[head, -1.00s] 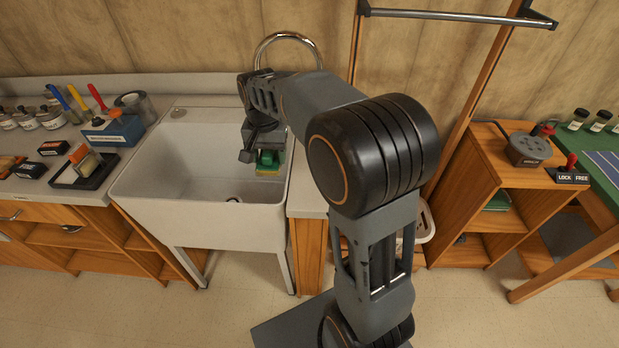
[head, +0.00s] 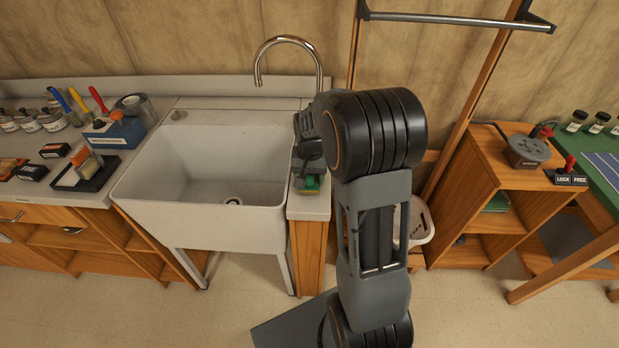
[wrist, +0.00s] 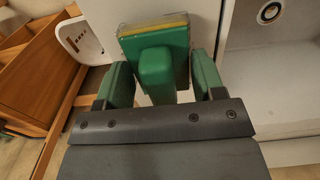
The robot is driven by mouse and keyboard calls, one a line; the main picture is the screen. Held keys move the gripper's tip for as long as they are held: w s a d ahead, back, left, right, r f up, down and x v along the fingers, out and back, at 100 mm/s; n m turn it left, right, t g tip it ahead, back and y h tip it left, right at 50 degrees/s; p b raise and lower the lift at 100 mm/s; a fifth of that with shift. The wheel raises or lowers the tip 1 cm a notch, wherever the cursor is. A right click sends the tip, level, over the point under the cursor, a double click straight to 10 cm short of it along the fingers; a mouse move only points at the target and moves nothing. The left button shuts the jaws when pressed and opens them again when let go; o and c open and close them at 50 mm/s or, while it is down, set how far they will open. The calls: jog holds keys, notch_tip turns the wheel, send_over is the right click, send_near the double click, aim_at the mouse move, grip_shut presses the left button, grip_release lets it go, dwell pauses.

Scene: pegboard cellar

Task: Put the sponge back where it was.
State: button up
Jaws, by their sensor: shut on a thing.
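The sponge (wrist: 158,38) is a green block with a raised green grip and a yellowish far edge. In the head view the sponge (head: 311,183) shows as a small green patch under my gripper (head: 307,172), over the narrow counter strip (head: 308,208) right of the sink. My arm hides part of it. I cannot tell whether the sponge touches the counter.
The white sink (head: 225,218) with its faucet (head: 289,40) is just left of my gripper. A white basket (head: 421,225) stands low to the right of the strip. A blue tool holder (head: 115,134) and black tray (head: 100,178) are on the left counter. The sink basin looks empty.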

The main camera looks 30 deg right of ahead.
jog(key=shift+f, duration=0.4)
jog(key=o, duration=1.1)
notch_tip(320, 180, up, 11)
jog(key=shift+r, duration=0.1)
jog(key=shift+s+a+r, duration=0.1)
jog(key=shift+r, duration=0.15)
jog(key=shift+s+a+r+n+t, duration=0.1)
jog(key=shift+s+a+n+t, duration=0.75)
jog(key=shift+s+a, duration=1.25)
jog(key=shift+s+a+n+t, duration=0.4)
jog(key=shift+s+a+n, duration=0.7)
jog(key=shift+s, duration=2)
jog(key=shift+s+a+r+n+t, duration=0.1)
jog(key=shift+s+a+n+t, duration=0.85)
jog(key=shift+s, duration=1.65)
